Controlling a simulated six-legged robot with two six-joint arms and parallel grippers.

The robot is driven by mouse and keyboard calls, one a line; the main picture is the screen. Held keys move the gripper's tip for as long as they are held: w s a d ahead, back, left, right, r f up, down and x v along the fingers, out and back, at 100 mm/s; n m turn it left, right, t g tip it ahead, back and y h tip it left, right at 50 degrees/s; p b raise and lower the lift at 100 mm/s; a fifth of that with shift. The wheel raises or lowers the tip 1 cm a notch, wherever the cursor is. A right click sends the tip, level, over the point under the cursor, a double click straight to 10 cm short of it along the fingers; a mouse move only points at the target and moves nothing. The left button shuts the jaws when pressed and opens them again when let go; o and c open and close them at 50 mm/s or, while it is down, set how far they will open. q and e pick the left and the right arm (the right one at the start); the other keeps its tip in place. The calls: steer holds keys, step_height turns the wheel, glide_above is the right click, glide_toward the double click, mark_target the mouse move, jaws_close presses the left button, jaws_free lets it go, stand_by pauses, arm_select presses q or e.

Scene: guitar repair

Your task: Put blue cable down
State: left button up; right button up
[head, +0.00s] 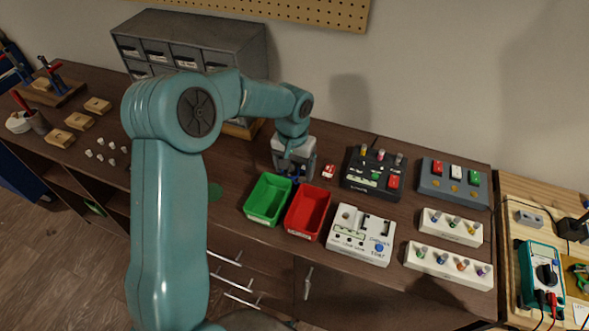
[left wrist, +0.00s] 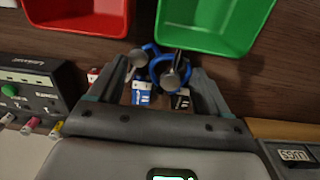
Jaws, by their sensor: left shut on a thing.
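My left gripper (head: 294,177) is low over the brown bench, just behind the green tray (head: 268,199) and red tray (head: 308,211). It is shut on the blue cable. In the left wrist view the blue cable (left wrist: 151,51) is looped between the fingers of my left gripper (left wrist: 163,84), with dark round plug ends and blue and black labels. Only a small bit of blue shows in the head view, and I cannot tell whether the cable touches the bench. My right gripper is not in view.
A small red-and-white piece (head: 328,171) lies right of the gripper. Beyond it are a black tester box (head: 373,172) and a grey switch box (head: 453,182). A white tester (head: 360,234) stands right of the red tray. A grey drawer cabinet (head: 190,43) is behind.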

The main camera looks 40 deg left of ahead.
arm_select(q)
steer(key=shift+w+f, duration=0.15)
steer(key=shift+f, duration=0.7)
steer(key=shift+r, duration=0.1)
steer(key=shift+f, duration=0.25)
steer(key=o, duration=1)
steer(key=shift+r, duration=0.15)
